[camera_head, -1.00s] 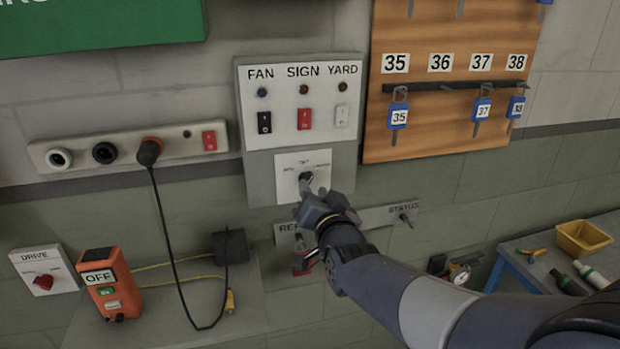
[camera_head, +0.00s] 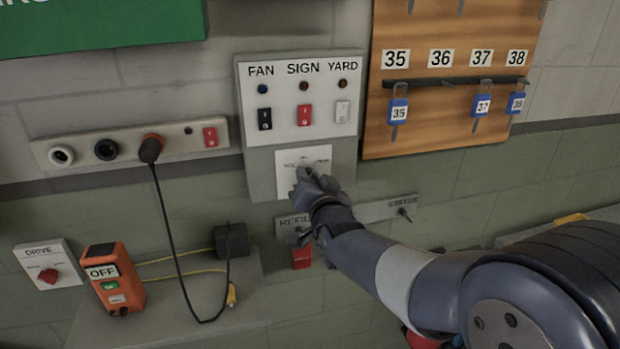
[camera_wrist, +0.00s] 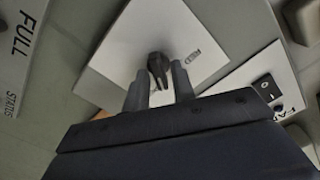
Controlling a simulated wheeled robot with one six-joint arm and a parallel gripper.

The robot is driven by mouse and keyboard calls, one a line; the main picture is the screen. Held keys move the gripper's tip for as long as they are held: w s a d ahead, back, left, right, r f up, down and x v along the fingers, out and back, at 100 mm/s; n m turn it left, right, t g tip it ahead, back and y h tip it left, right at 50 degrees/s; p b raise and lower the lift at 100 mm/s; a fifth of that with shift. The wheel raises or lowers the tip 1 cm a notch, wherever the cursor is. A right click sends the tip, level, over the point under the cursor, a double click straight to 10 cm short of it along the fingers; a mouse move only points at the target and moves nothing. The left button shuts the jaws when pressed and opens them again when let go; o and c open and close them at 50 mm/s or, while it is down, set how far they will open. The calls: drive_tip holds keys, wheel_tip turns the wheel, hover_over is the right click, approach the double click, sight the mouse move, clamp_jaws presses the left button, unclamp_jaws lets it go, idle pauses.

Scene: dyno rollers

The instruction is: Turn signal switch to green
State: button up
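A dark rotary knob sits on a white plate (camera_head: 288,157) below the FAN/SIGN/YARD panel. In the head view my gripper (camera_head: 304,173) covers the knob. In the wrist view the black knob (camera_wrist: 157,66) stands out from its white plate (camera_wrist: 135,45). My gripper (camera_wrist: 160,88) has its two fingers apart, one on each side of the knob's near end, with gaps showing. I cannot tell whether a finger touches it.
The switch panel (camera_head: 325,119) is just above. A narrow label strip (camera_head: 375,211) with small levers runs below my gripper. A key board (camera_head: 440,142) with blue tags hangs to the right. A socket strip (camera_head: 85,149) and an orange box (camera_head: 119,277) are to the left.

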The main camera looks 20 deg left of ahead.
drive_tip(key=shift+c, duration=1)
drive_tip(key=m+b, duration=0.4)
drive_tip(key=b, duration=0.4)
drive_tip(key=shift+d+f, duration=0.1)
drive_tip(key=o, duration=0.7)
drive_tip(key=shift+w, duration=0.1)
drive_tip(key=b+v, duration=0.1)
drive_tip(key=v, duration=1)
